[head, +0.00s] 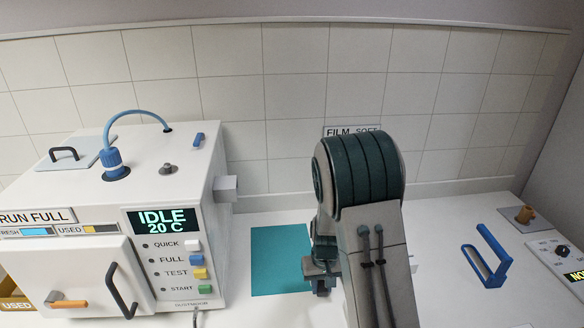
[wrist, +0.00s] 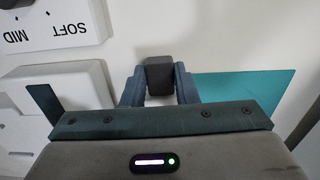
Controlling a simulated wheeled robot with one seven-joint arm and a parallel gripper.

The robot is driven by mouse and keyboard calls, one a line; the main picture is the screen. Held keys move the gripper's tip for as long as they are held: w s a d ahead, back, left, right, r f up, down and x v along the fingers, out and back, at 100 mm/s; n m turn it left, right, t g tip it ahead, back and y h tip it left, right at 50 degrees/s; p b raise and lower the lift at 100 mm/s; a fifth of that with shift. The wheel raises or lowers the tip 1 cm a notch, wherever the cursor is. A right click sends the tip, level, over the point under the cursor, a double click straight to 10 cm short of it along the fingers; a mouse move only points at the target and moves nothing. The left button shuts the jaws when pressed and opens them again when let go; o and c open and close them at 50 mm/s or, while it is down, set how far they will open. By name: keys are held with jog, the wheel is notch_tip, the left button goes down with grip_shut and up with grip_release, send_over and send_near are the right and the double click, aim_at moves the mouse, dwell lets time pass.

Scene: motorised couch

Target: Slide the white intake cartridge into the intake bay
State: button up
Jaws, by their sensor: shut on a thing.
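My gripper (head: 320,283) hangs over the right edge of the teal mat, half hidden behind my arm in the head view. In the wrist view my gripper (wrist: 159,82) is shut on a dark grey block (wrist: 159,73), with a small white part showing below it between the fingers. I cannot tell whether the block is the cartridge's grip; no whole white cartridge shows clearly. The white machine (head: 175,225) stands at left, its screen reading IDLE 20 C. A pale block (head: 226,188) juts from its right side; I cannot tell whether this is the intake bay.
The teal mat (head: 275,260) looks empty where it shows. A blue handled tool (head: 490,262) lies at right, near a control box (head: 563,262). The wrist view shows a panel marked SOFT and MID (wrist: 55,22) and a white housing (wrist: 75,80) close at left.

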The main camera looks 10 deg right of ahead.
jog(key=w+a+r+n+b, duration=0.1)
jog(key=w+a+r+n, duration=0.2)
jog(key=w+r+n, duration=0.3)
jog(key=w+a+r+n+b, duration=0.1)
jog(key=r+n, duration=0.4)
jog(key=r, duration=0.6)
jog(key=w+a+r+n+b, duration=0.1)
jog(key=w+r+n, duration=0.3)
jog(key=r, duration=0.7)
jog(key=a+n, duration=0.1)
jog(key=n, duration=0.1)
jog(key=shift+w+a+r+n+b, duration=0.2)
jog(key=shift+r+n+b, duration=0.1)
jog(key=shift+b, duration=0.1)
jog(key=shift+d+p, duration=0.15)
jog(key=shift+p, duration=0.15)
jog(key=shift+a+f+p, duration=0.1)
jog(key=shift+a+p, duration=0.8)
jog(key=shift+a, duration=2)
jog(key=shift+p, duration=0.7)
jog(key=a+p, duration=0.1)
jog(key=a, duration=0.5)
jog(key=shift+p, duration=0.35)
